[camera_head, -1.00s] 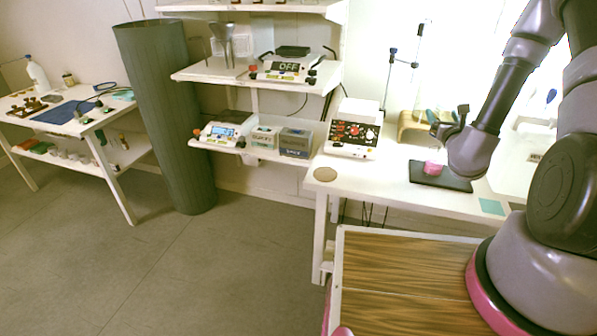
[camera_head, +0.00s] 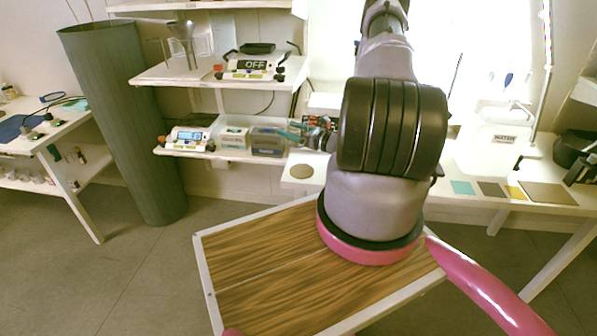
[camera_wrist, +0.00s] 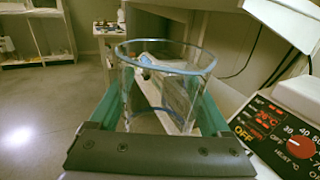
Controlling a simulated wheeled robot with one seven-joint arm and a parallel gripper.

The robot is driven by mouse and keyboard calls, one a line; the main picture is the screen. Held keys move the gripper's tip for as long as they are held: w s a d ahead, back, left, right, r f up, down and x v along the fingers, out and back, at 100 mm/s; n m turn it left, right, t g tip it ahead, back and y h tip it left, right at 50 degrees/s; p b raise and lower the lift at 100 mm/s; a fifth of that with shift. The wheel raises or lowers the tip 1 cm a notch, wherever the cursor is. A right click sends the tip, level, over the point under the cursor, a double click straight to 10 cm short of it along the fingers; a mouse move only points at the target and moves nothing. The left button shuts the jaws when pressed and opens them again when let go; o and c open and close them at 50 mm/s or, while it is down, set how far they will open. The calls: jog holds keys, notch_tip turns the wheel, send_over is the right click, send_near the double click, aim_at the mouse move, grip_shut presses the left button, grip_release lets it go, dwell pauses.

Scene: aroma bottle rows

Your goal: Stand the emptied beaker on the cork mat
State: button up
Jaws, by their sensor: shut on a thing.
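A clear, empty-looking glass beaker with a bluish rim (camera_wrist: 160,92) stands about upright between the teal fingers of my gripper (camera_wrist: 150,108) in the wrist view. The gripper is shut on it. In the head view my gripper (camera_head: 299,130) is small, near the left end of the white bench, above and slightly behind a round tan mat that looks like the cork mat (camera_head: 301,172). The beaker is hard to make out there. The mat is bare, lies at the bench's front left corner and does not show clearly in the wrist view.
The hotplate (camera_wrist: 292,125) is close on the right in the wrist view; my arm mostly hides it in the head view. Left of the bench is a shelf with a scale (camera_head: 188,139) and boxes (camera_head: 268,142). Flat mats, including a brown one (camera_head: 548,193), lie at right.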

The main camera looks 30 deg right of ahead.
jog(key=shift+y, duration=0.3)
jog(key=f, duration=0.2)
jog(key=s+f, duration=0.1)
jog(key=f, duration=0.1)
jog(key=d+f, duration=0.1)
jog(key=f, duration=0.1)
jog(key=shift+s+f, duration=0.25)
jog(key=shift+f, duration=2.2)
jog(key=shift+f, duration=0.15)
jog(key=o, duration=1.4)
jog(key=shift+o, duration=0.2)
